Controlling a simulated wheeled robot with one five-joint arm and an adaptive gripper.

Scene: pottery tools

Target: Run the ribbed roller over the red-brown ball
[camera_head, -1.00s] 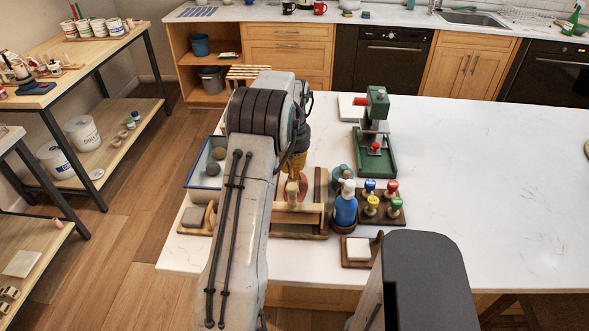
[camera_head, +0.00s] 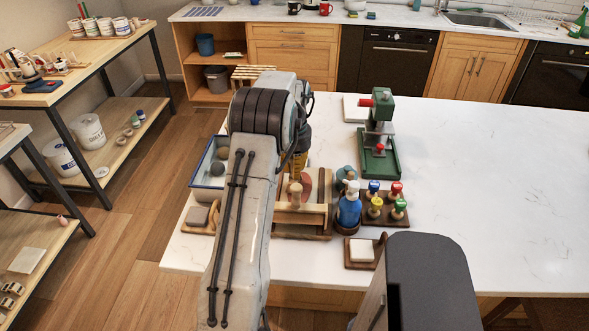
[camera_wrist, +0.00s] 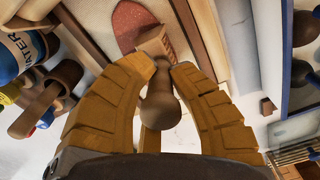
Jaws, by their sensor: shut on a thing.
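My gripper (camera_wrist: 167,68) is shut on the wooden handle (camera_wrist: 160,105) of the ribbed roller (camera_wrist: 169,43); its yellow fingers (camera_head: 297,165) also show in the head view, partly behind my arm. The roller's ribbed end lies at the near edge of the red-brown clay (camera_wrist: 131,22); I cannot tell whether they touch. In the head view the clay (camera_head: 307,185) shows beside the roller handle (camera_head: 295,190), within the wooden tray (camera_head: 300,232). My arm hides the tray's left part.
A blue spray bottle (camera_head: 349,207) and several colored-knob stamps (camera_head: 375,208) stand close on the right. A green press (camera_head: 380,150) is behind them. A blue-rimmed tray (camera_head: 196,180) with a grey ball (camera_head: 217,168) lies left. The counter's right side is clear.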

